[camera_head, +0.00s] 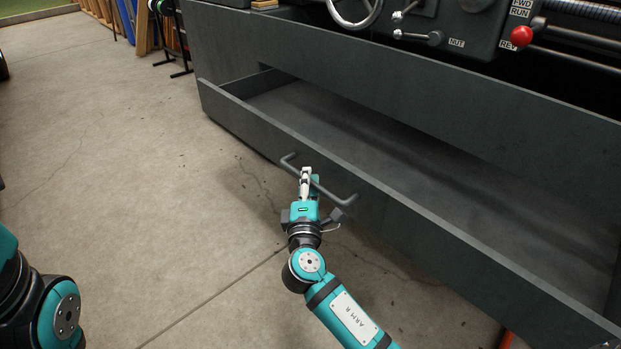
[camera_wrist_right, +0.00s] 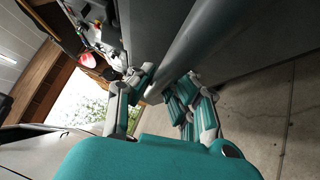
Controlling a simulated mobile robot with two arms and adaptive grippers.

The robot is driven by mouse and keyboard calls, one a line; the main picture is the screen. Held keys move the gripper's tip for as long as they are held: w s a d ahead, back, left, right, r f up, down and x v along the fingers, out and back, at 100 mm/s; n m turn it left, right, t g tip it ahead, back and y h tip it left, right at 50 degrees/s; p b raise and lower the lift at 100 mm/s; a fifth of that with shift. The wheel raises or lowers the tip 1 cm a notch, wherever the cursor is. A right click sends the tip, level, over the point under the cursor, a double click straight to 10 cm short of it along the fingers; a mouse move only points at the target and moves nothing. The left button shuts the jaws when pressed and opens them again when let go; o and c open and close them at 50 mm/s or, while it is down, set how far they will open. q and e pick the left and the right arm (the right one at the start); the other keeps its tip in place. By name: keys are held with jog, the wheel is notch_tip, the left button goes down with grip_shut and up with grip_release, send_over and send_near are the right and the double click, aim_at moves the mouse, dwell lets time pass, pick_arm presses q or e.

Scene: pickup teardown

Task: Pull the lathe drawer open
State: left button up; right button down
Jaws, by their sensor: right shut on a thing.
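The lathe drawer (camera_head: 262,128) is a long dark grey drawer at the base of the lathe. It stands pulled out, and its bare inside floor (camera_head: 330,115) shows. A dark bar handle (camera_head: 325,188) is fixed to the drawer front. My right gripper (camera_head: 308,178) is shut on the handle near its middle. In the right wrist view the handle bar (camera_wrist_right: 190,50) runs between the two fingers of my right gripper (camera_wrist_right: 160,92). Only part of my left arm shows at the lower left of the head view; its gripper is out of the picture.
The lathe body (camera_head: 400,75) rises behind the drawer, with a handwheel (camera_head: 355,12) and a red knob (camera_head: 521,36) on top. The concrete floor (camera_head: 110,170) in front and to the left is clear. Boards and a dark stand (camera_head: 172,45) are at the back left.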

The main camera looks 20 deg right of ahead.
jog(key=shift+r, duration=0.1)
jog(key=c, duration=1.3)
grip_release()
jog(key=v, duration=1.2)
